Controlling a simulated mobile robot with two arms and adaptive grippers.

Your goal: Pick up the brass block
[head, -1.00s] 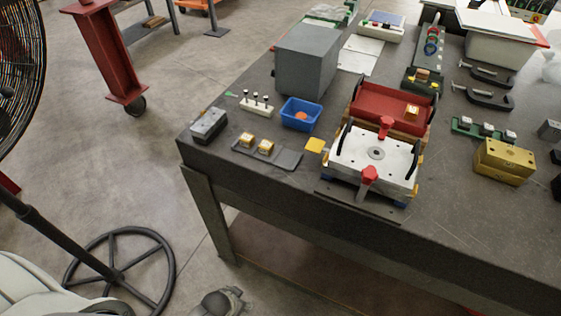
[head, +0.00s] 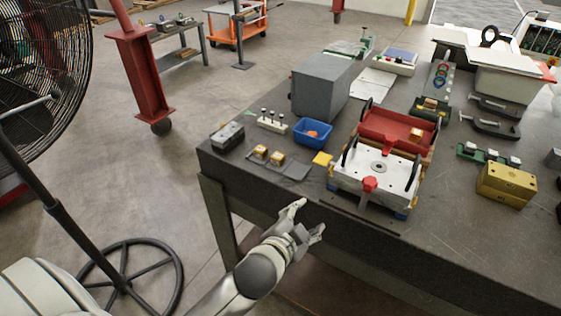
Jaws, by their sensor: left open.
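A large brass-coloured block (head: 506,184) with holes in its top sits on the dark table at the right. Two small brass-coloured blocks (head: 260,152) and (head: 277,158) sit on a grey plate (head: 296,172) near the table's left front. Another small brass-coloured piece (head: 416,134) is in the red tray (head: 385,123). My left gripper (head: 311,215) is open and empty. It is in front of the table's near edge, apart from all the blocks. My right gripper is not in view.
A white mould plate (head: 376,170) with black handles and a red knob (head: 370,184) stands at the near edge. Behind the small blocks are a blue bin (head: 312,131) and a tall grey block (head: 321,88). The table's right front is clear.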

